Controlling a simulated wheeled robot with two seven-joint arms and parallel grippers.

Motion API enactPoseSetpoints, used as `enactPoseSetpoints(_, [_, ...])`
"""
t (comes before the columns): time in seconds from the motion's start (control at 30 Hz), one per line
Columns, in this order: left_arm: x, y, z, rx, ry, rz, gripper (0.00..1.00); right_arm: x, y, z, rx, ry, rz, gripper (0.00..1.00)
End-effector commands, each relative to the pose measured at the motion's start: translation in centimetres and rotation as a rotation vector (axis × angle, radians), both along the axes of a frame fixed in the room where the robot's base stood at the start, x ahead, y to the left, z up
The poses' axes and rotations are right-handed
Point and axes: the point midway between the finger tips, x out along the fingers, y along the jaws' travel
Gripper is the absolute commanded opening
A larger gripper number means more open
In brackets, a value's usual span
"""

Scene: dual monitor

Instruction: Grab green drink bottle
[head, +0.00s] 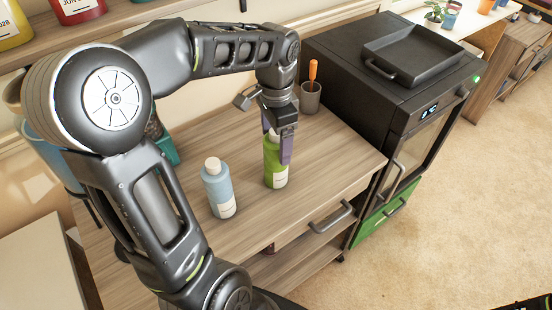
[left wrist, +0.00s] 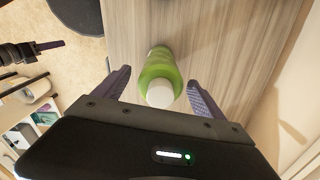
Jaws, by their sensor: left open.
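The green drink bottle (head: 274,163) stands upright on the wooden cabinet top (head: 330,165), with a pale label low on its side. My left gripper (head: 279,150) is at its upper part, pointing down, and one finger hides part of the bottle. In the left wrist view the bottle (left wrist: 160,72), with its white cap, lies between the two spread fingers of my gripper (left wrist: 158,85). A gap shows on both sides, so the gripper is open around it and not clamped.
A light blue bottle (head: 218,188) with a pale cap stands to the left of the green one. A dark cup (head: 310,97) with an orange-handled tool stands behind. A black oven-like unit (head: 390,90) borders the cabinet on the right. The cabinet top's front right is clear.

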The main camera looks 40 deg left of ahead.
Motion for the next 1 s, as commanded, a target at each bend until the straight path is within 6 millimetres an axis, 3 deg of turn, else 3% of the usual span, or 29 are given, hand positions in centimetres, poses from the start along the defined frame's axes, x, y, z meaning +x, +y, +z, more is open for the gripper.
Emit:
enactPoseSetpoints(0.33, [-0.1,0.1,-4.3,0.000,0.001,0.001,0.81,0.0,0.0,0.6,0.000,0.000,0.000,0.36])
enactPoseSetpoints(0.93, [-0.1,0.1,-4.4,0.000,0.000,0.001,0.81,0.0,0.0,0.6,0.000,0.000,0.000,0.36])
enactPoseSetpoints(1.0, [-0.1,0.1,-4.4,0.000,0.000,0.001,0.76,0.0,0.0,0.6,0.000,0.000,0.000,0.36])
